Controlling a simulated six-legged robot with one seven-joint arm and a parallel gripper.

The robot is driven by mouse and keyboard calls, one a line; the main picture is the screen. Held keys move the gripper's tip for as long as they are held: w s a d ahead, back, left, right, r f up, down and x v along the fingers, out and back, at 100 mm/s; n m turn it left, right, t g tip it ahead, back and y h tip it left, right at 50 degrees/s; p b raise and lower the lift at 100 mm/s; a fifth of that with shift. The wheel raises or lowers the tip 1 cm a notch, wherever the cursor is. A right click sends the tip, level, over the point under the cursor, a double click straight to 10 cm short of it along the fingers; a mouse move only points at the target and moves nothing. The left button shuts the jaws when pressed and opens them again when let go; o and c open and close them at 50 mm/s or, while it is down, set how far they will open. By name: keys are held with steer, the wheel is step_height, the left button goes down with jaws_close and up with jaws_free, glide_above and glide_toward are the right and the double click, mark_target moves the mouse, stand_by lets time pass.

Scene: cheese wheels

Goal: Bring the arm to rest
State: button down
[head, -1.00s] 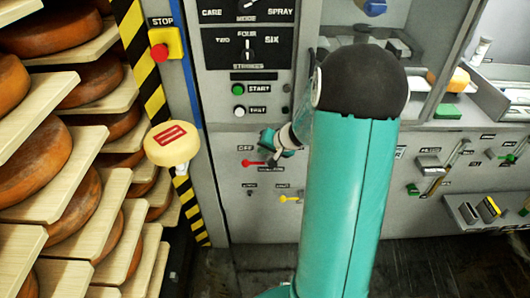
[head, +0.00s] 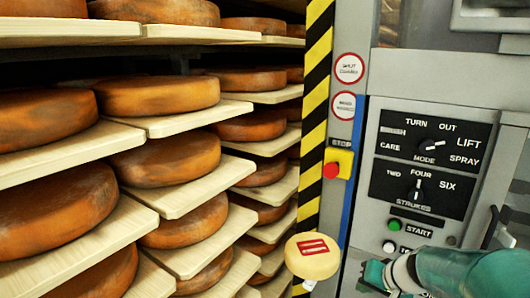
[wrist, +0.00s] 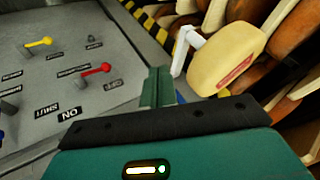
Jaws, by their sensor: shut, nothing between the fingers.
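My gripper (wrist: 158,88) shows in the wrist view as green fingers shut together, with nothing between them. In the head view my teal arm (head: 470,272) enters at the lower right corner, and my gripper (head: 374,275) is at its left end, partly cut off by the bottom edge.
Shelves (head: 180,188) of orange-brown cheese wheels (head: 158,96) fill the left. A black-and-yellow striped post (head: 316,90) and a red stop button (head: 331,169) stand beside the panel. In the wrist view, red (wrist: 95,70) and yellow (wrist: 38,43) levers stick out left of my fingers.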

steer(key=s+a+r+n+h, duration=0.1)
steer(key=s+a+r, duration=0.2)
steer(key=s, duration=0.3)
steer(key=s+a+r+n+h, duration=0.1)
steer(key=s+a+r, duration=0.2)
steer(key=s, duration=0.3)
steer(key=s+a+r+n+g+h, duration=0.1)
steer(key=s+a+r+n, duration=0.1)
steer(key=s, duration=0.5)
steer(key=shift+a+r, duration=0.4)
steer(key=shift+a, duration=0.2)
